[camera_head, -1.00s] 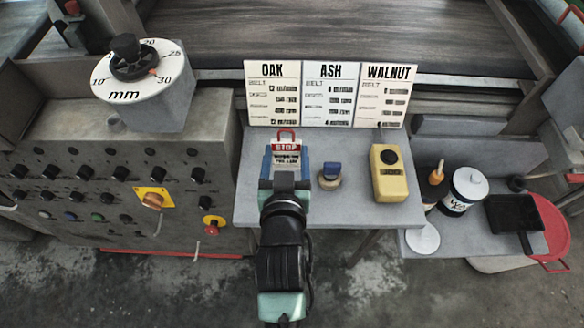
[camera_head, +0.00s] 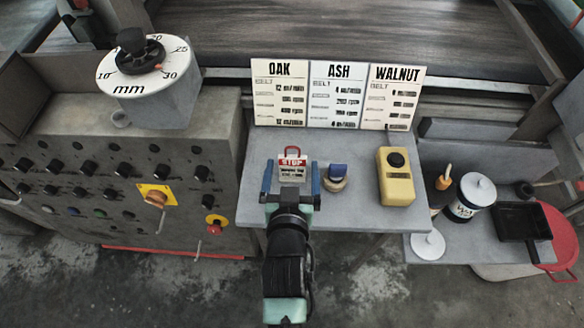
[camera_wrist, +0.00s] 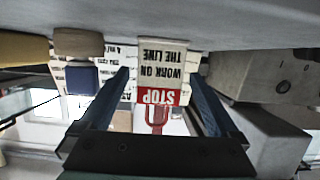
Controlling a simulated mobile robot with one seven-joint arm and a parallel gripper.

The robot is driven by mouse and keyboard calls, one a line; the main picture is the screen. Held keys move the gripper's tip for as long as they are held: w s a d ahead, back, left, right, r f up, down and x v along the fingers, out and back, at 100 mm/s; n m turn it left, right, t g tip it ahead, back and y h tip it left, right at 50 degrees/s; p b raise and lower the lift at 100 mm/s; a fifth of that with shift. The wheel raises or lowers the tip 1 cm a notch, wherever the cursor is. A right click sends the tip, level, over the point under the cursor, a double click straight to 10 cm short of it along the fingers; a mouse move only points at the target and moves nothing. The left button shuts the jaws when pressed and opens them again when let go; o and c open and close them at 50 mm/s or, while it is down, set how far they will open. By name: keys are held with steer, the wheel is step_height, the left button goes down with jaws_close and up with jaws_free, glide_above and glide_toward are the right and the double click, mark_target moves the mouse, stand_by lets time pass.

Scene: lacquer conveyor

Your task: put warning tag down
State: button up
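The warning tag (camera_head: 292,170) is a small white card with a red STOP band and a red hasp at its top. It rests on the grey side table (camera_head: 357,212), near its left part. My gripper (camera_head: 291,180) is open, with one blue finger on each side of the tag and gaps between. In the wrist view the tag (camera_wrist: 160,70) appears upside down between the spread fingers, touching neither.
A blue-topped stamp-like object (camera_head: 335,176) stands close to the right finger. A yellow handheld box (camera_head: 396,178) is further right. OAK, ASH and WALNUT cards (camera_head: 338,95) stand behind. The control panel (camera_head: 110,180) is on the left.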

steer(key=shift+r, duration=0.25)
steer(key=v, duration=1.2)
steer(key=shift+p, duration=0.35)
steer(key=w+d+r+t, duration=0.1)
steer(key=w+r+t, duration=0.3)
steer(key=r, duration=0.9)
steer(key=w+r+t, duration=0.2)
steer(key=w+r, duration=0.5)
steer(key=r, duration=0.7)
steer(key=s+r+t, duration=0.3)
steer(key=s+r, duration=0.1)
steer(key=r, duration=0.9)
steer(key=s+r+t, duration=0.3)
steer(key=s+r, duration=0.1)
steer(key=r, duration=1)
steer(key=shift+d+r+t, duration=0.35)
steer(key=shift+t, duration=0.05)
